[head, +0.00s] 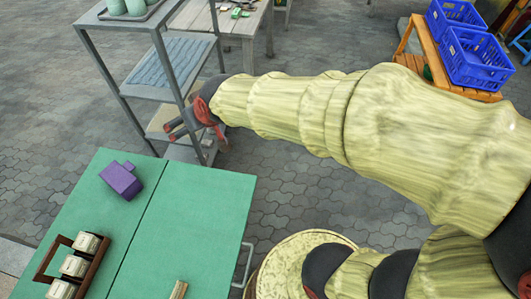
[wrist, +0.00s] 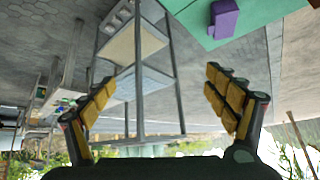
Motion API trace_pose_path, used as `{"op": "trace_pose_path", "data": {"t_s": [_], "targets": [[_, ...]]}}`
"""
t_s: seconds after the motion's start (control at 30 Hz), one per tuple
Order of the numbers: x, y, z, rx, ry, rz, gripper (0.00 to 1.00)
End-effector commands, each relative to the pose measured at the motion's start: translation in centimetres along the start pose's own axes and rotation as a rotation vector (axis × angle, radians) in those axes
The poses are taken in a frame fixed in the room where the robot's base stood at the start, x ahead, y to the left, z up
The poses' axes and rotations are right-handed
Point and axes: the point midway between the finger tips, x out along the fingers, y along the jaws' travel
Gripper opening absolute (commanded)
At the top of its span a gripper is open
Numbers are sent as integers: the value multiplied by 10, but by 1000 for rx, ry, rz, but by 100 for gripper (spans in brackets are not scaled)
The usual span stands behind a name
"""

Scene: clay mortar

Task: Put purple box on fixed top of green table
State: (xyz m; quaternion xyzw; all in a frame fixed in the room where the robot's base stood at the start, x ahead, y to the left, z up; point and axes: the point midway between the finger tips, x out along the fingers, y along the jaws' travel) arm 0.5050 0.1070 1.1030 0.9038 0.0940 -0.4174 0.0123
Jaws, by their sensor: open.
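The purple box (head: 121,180) lies on the green table (head: 205,215), near the far edge of the part left of the seam. In the wrist view, which is upside down, the purple box (wrist: 223,18) sits at the upper right on the green table (wrist: 255,12). My gripper (head: 178,130) is raised beyond the table's far edge, to the right of the box and apart from it. In the wrist view my gripper (wrist: 162,80) has its yellow-padded fingers spread with nothing between them.
A grey shelf rack (head: 153,75) stands behind my gripper. A wooden carrier (head: 75,262) with white jars is at the table's near left. Blue crates (head: 477,58) stand on an orange bench at the far right. The table right of the seam is mostly clear.

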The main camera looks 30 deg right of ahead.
Motion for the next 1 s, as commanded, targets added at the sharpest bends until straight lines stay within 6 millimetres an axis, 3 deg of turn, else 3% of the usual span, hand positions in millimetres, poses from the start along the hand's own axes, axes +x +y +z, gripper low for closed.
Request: {"op": "trace_pose_path", "data": {"t_s": [0.03,0.2,0.3,0.4,0.57,1.0], "targets": [[-31,15,11,16,-15,21,87],[-111,48,72,64,-110,85,87],[-144,58,106,90,-155,116,87],[-164,64,130,108,-189,137,87],[-176,66,146,119,-213,150,87],[-176,66,146,119,-214,149,87]]}}
